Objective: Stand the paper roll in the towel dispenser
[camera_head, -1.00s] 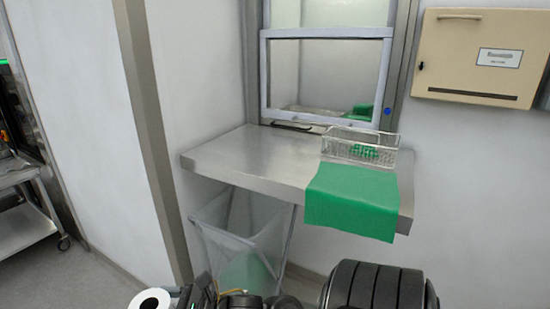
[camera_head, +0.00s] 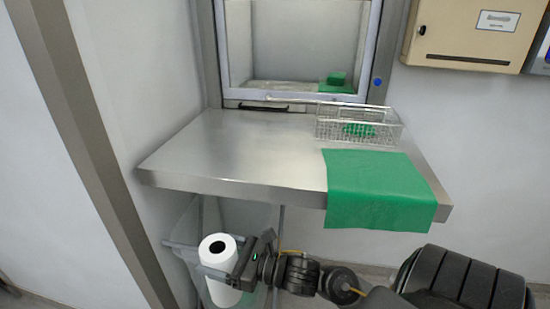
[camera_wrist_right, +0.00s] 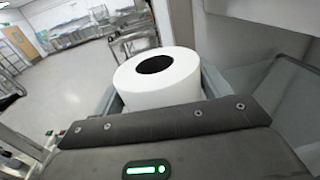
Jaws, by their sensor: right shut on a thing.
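The white paper roll (camera_head: 219,262) is upright in front of the shelf, low in the head view, with its dark core hole facing up. My right gripper (camera_head: 232,272) is shut on the roll from its right side. The right wrist view also shows the roll (camera_wrist_right: 160,85) between the fingers. The cream towel dispenser (camera_head: 470,35) is on the wall at the upper right, partly cut off by the frame edge. It has a small dark latch and a slot along its bottom, and its front looks closed. My left gripper is not in view.
A steel shelf (camera_head: 230,155) juts out below a framed window (camera_head: 300,45). It bears a wire basket (camera_head: 345,128) with green things inside and a green cloth (camera_head: 375,185) hanging over its front edge. A clear-walled bin (camera_head: 185,240) stands below. The shelf's left half is clear.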

